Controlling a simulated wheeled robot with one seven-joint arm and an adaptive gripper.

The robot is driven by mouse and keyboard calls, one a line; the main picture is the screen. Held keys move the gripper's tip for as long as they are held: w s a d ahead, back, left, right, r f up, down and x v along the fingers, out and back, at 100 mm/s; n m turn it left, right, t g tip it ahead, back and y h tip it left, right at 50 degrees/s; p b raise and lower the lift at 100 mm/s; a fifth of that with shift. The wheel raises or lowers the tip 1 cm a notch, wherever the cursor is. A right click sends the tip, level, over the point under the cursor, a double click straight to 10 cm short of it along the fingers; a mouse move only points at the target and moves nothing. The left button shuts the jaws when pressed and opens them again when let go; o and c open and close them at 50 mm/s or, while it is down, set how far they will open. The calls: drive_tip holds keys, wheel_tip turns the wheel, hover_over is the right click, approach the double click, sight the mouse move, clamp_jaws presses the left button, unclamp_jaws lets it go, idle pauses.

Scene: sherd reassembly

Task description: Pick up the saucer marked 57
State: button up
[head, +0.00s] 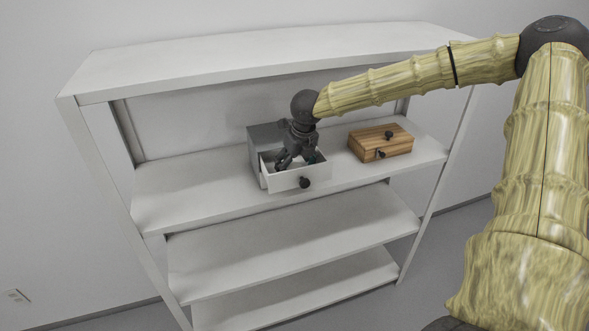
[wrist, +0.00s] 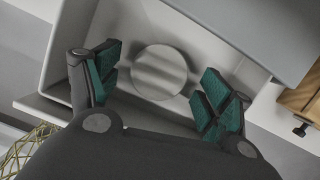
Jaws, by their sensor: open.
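A round light-grey saucer (wrist: 158,72) lies inside the open drawer in the wrist view. Its colour nearly matches the drawer floor, and no number can be read on it. My gripper (wrist: 153,80) is open above the drawer, with its green-padded fingers on the left and right of the saucer, apart from it. In the head view my gripper (head: 297,158) reaches down into the pulled-out white drawer (head: 303,180) of a grey cabinet (head: 257,150). The saucer is hidden there behind the gripper and drawer front.
A wooden box with drawers and dark knobs (head: 381,143) stands to the right on the same shelf. The white shelf unit (head: 190,197) has a top board above and empty lower shelves. The shelf left of the cabinet is clear.

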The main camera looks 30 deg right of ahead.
drive_tip(key=c, duration=1.1)
